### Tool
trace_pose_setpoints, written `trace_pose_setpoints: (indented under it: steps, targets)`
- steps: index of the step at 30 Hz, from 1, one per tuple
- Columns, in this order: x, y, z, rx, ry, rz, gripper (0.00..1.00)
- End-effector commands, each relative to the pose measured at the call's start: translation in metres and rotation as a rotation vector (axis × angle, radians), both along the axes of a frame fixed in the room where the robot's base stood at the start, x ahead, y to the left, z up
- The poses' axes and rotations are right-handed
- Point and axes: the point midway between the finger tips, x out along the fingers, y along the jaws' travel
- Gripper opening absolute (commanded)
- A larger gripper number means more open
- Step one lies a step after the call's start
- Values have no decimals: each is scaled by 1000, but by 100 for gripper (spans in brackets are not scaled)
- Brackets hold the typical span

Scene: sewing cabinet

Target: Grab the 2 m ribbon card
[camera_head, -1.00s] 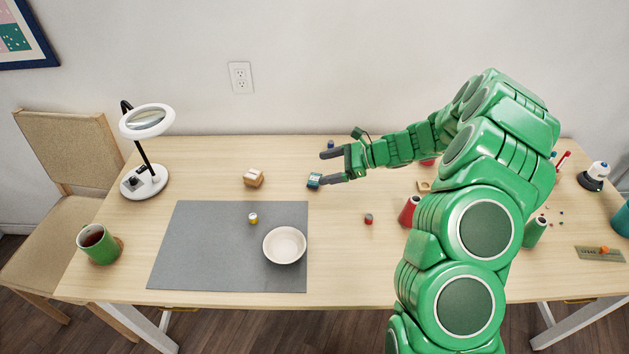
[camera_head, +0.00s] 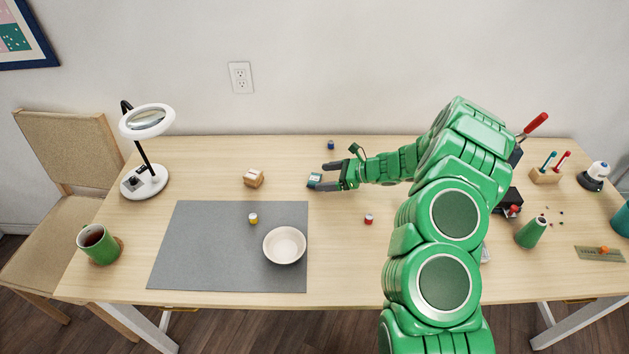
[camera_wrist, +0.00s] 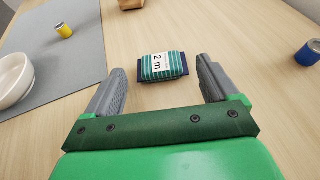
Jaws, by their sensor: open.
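The 2 m ribbon card (camera_wrist: 162,67) is a dark card wound with green-and-white striped ribbon, with a white label reading "2 m". It lies on the table just beyond the fingertips in the wrist view, between the lines of the two fingers. In the head view the ribbon card (camera_head: 315,180) sits right of the grey mat, at the fingertips. My gripper (camera_head: 325,177) is low over the table and points left at the card. In the wrist view my gripper (camera_wrist: 162,76) is open and empty, one grey finger on each side.
The grey mat (camera_head: 200,250) holds a white bowl (camera_head: 285,246) and a yellow spool (camera_head: 253,218). A wooden block (camera_head: 254,178) stands left of the card. A blue spool (camera_head: 331,145) is behind the gripper and a red spool (camera_head: 368,218) in front. Bare table surrounds the card.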

Motion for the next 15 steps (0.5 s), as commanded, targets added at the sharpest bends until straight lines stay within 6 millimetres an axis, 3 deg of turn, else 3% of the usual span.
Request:
trace_pose_setpoints:
  steps: [6,15]
  targets:
    - [6,23,-13,1,3,1,87]
    - [7,28,-14,1,2,0,87]
